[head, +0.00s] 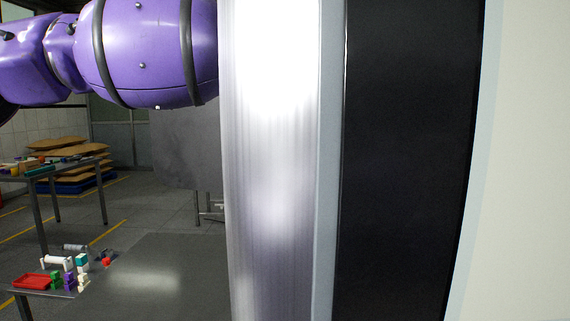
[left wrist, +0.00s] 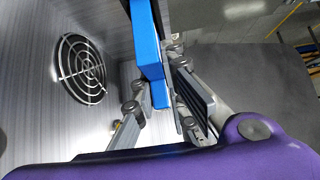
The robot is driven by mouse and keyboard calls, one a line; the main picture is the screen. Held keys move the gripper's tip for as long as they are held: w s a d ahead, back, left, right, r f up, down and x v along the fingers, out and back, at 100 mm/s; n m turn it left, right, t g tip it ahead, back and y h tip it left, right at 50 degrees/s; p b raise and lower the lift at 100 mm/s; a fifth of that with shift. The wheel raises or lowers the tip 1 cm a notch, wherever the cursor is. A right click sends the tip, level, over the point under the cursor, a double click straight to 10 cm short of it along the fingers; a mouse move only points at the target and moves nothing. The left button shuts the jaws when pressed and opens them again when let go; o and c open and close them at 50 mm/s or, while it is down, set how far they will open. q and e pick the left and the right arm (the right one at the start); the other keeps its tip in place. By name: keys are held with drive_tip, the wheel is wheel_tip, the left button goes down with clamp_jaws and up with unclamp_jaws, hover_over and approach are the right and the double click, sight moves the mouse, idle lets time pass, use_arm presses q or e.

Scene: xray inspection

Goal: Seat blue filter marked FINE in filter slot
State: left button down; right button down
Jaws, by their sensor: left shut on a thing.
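In the left wrist view a blue filter (left wrist: 147,45) is held between the two fingers of my left gripper (left wrist: 158,98), which is shut on it. The filter is a flat blue bar seen nearly edge-on, and its upper end runs out of the picture. No FINE marking can be read on it. The filter slot cannot be made out. In the head view only my purple left arm shows at the top left; its gripper is hidden behind the metal cabinet. My right gripper is in neither view.
A brushed metal panel with a round fan grille (left wrist: 82,68) is left of the gripper. In the head view a tall metal cabinet edge (head: 270,230) and dark panel (head: 405,170) block much of the view. A table (head: 170,285) carries a red tray (head: 32,282) and small coloured parts.

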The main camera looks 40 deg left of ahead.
use_arm(q)
drive_tip(key=shift+f, duration=0.2)
drive_tip(key=c, duration=1.7)
unclamp_jaws()
